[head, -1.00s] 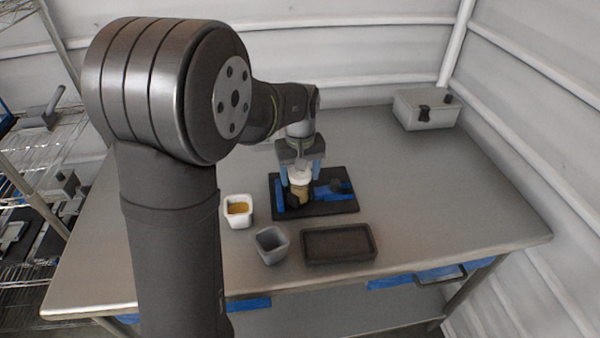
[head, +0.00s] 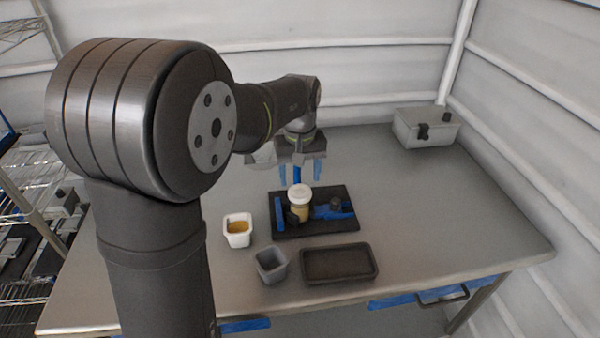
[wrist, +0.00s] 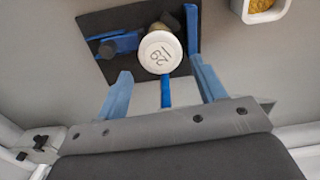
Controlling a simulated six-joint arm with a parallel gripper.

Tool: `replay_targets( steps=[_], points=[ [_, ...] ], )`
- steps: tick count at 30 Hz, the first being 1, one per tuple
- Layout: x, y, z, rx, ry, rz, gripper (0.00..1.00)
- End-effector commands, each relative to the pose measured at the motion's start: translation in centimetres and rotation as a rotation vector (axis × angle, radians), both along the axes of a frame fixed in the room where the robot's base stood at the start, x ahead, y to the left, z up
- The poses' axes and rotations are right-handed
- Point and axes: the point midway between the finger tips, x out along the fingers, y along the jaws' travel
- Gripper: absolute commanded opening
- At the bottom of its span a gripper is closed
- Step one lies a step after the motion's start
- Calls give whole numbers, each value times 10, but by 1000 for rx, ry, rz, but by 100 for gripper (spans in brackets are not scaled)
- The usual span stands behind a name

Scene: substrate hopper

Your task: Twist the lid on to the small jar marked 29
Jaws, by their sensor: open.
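The small jar (head: 301,214) stands upright on a black plate (head: 318,227) with blue holding parts. A white lid (head: 300,192) sits on top of it. In the wrist view the lid (wrist: 160,52) shows the marking 29. How tightly the lid is seated cannot be told. My gripper (head: 300,178) is open and empty, above and behind the jar, its two blue fingers apart and clear of the lid. Blue pieces (head: 279,213) stand left of the jar, and a blue clamp part with a dark knob (head: 336,203) is to its right.
A grey case (head: 426,127) is at the back right. The right side of the table is clear.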

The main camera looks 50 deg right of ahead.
Motion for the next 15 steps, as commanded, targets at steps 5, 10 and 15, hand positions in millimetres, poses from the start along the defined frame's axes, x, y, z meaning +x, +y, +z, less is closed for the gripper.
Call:
replay_targets(
  steps=[5,10,15],
  points=[
    [0,0,10,-2,-1,-230,64],
    [0,0,16,-1,-1,-413,64],
    [0,0,13,1,1,-466,64]
  ],
)
